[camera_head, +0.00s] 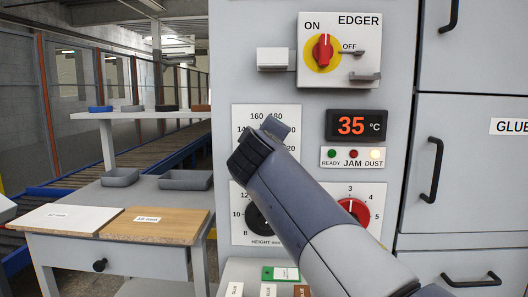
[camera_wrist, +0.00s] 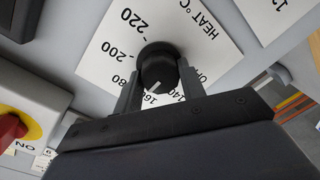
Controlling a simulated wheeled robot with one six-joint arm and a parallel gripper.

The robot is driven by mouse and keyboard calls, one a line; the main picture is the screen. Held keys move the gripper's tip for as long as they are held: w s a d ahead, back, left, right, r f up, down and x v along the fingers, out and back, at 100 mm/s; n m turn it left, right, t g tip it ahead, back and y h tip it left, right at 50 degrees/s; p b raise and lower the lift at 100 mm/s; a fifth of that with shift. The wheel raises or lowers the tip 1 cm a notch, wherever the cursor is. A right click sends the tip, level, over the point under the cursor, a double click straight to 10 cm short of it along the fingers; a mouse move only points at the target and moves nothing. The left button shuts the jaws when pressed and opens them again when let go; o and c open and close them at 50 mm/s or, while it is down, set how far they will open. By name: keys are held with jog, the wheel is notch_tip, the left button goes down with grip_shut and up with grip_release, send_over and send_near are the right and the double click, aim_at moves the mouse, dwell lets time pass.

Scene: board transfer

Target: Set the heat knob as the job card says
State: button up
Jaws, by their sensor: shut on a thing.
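The black heat knob (camera_wrist: 157,68) sits on the white HEAT °C dial plate (camera_wrist: 112,56) in the wrist view. My gripper (camera_wrist: 160,74) has one finger on each side of the knob and is shut on it. The knob's white pointer line is at the lower side, near the 160 mark. The marks 220, 200, 180 and 140 also show, partly covered low down. In the head view my gripper (camera_head: 268,136) hides the knob, and the heat dial plate (camera_head: 265,112) shows around it. I cannot make out a readable job card.
The EDGER switch (camera_head: 323,52) is above, with its red handle at ON. The display (camera_head: 357,125) reads 35 °C, and the DUST lamp (camera_head: 375,153) is lit. A height knob (camera_head: 256,220) and red knob (camera_head: 352,211) are below. A drawer table (camera_head: 108,258) stands left.

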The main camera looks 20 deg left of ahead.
jog(key=shift+w+d+r+m+y+b, duration=0.15)
jog(key=shift+m+b, duration=1.75)
jog(key=shift+m, duration=1.2)
jog(key=shift+s+d+m+y+b, duration=0.15)
jog(key=shift+m+b, duration=1.75)
jog(key=shift+m, duration=1.2)
jog(key=shift+w+a+t, duration=0.1)
jog(key=shift+t, duration=0.2)
jog(key=o, duration=1)
jog(key=shift+w+a+f, duration=0.1)
jog(key=shift+w+f, duration=0.05)
jog(key=shift+f, duration=0.05)
